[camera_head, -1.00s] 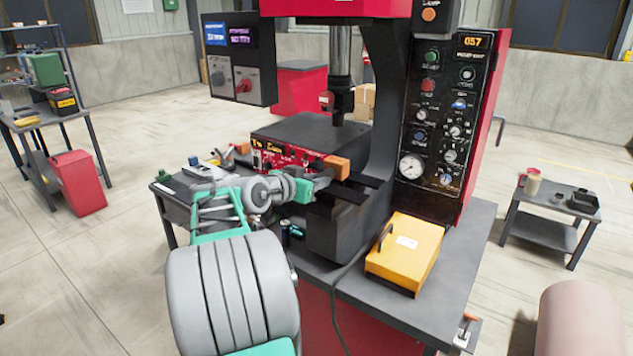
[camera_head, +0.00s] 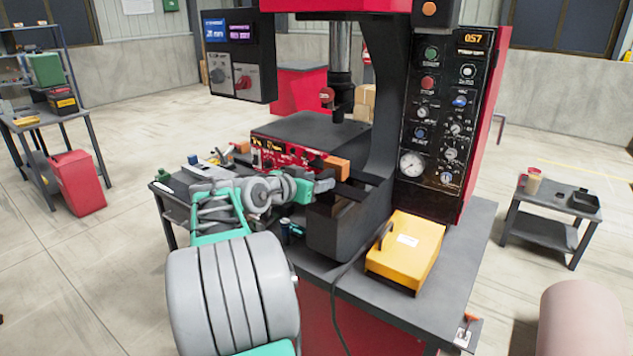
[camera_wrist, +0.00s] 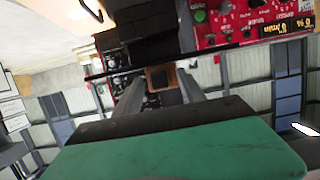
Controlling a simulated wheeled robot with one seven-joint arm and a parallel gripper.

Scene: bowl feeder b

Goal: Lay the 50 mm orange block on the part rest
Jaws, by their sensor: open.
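An orange block (camera_head: 337,165) sits at the front right corner of the red control panel, close to dark bars on the press. My gripper (camera_head: 330,181) is just below and left of this block in the head view. In the wrist view my gripper (camera_wrist: 162,88) is open, with a brownish-orange block face (camera_wrist: 160,76) showing between its two grey fingers. I cannot tell whether the fingers touch it. A smaller orange piece (camera_head: 241,147) lies left of the panel. The dark bars (camera_head: 352,190) may be the part rest, but I cannot tell.
A side table (camera_head: 180,190) with small items is at left.

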